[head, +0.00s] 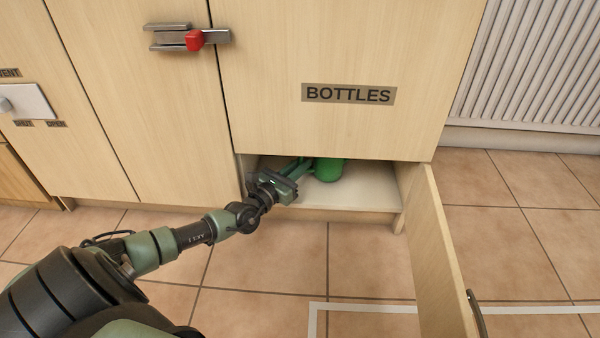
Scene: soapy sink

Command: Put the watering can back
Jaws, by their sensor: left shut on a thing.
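The green watering can (329,170) is in the low open compartment below the panel marked BOTTLES. Only its lower part shows; the panel above hides its top. My left gripper (291,178) is at the compartment's front left opening, shut on a green part that extends from the can. The can appears upright on or just above the pale compartment floor (365,193); I cannot tell whether it touches. My right gripper is not in view.
The compartment door (436,255) stands open to the right, reaching out over the tiled floor. The BOTTLES panel (345,50) is low above the opening. A latch with a red knob (194,40) is at upper left. A radiator (535,65) is at right.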

